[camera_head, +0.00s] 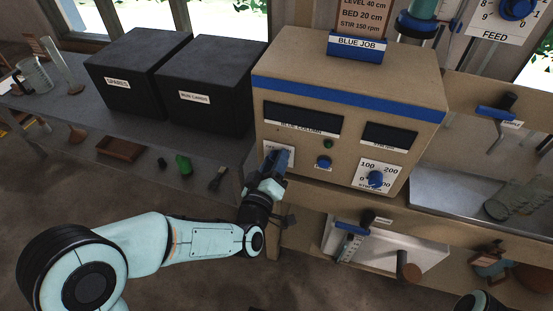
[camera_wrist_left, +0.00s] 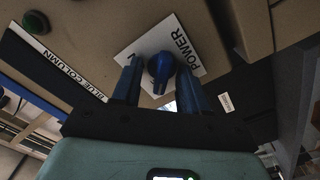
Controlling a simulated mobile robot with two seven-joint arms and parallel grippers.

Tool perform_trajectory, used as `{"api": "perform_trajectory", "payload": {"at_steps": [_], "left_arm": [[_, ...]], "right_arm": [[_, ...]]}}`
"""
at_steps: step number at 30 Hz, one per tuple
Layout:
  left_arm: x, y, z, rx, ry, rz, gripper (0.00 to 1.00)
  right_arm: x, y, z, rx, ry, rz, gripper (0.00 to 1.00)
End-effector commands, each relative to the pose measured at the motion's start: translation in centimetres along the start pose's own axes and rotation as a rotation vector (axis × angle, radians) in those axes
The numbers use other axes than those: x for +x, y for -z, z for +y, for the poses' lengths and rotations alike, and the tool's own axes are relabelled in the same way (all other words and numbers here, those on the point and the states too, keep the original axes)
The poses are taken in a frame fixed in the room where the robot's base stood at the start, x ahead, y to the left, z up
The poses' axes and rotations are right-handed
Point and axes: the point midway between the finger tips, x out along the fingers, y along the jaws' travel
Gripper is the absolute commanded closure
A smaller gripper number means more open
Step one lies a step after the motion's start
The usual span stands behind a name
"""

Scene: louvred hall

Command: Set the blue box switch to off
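The tan blue-striped box (camera_head: 350,85), labelled BLUE COLUMN, stands on the bench at centre right. Its power switch is a blue knob (camera_wrist_left: 160,68) on a white plate marked POWER (camera_wrist_left: 186,44), seen in the left wrist view. The knob's pointer is turned toward my gripper. In the head view my gripper hides the switch. My left gripper (camera_head: 279,160) is at the box's lower left front. In the left wrist view its two blue fingers stand apart, one on each side of the knob, and contact cannot be told. My right gripper does not show.
A blue button (camera_head: 323,162), a green lamp (camera_head: 328,144) and a stirrer dial (camera_head: 376,179) are on the same panel. Two black boxes (camera_head: 215,85) stand to the left. A metal tray (camera_head: 465,200) with glassware is at right.

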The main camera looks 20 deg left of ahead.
Motion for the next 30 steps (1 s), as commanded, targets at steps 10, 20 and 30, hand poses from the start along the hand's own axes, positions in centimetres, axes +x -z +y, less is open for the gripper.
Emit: {"api": "perform_trajectory", "payload": {"at_steps": [10,20,30], "left_arm": [[-0.5,-0.2,-0.1,0.001,0.004,-0.005,0.56],[-4.5,-0.2,-0.1,0.001,0.003,-0.007,0.56],[-7.2,-0.2,-0.1,0.002,0.004,-0.008,0.56]], "right_arm": [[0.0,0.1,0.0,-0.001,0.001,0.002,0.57],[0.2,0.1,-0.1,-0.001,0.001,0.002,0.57],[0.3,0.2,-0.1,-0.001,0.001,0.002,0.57]]}}
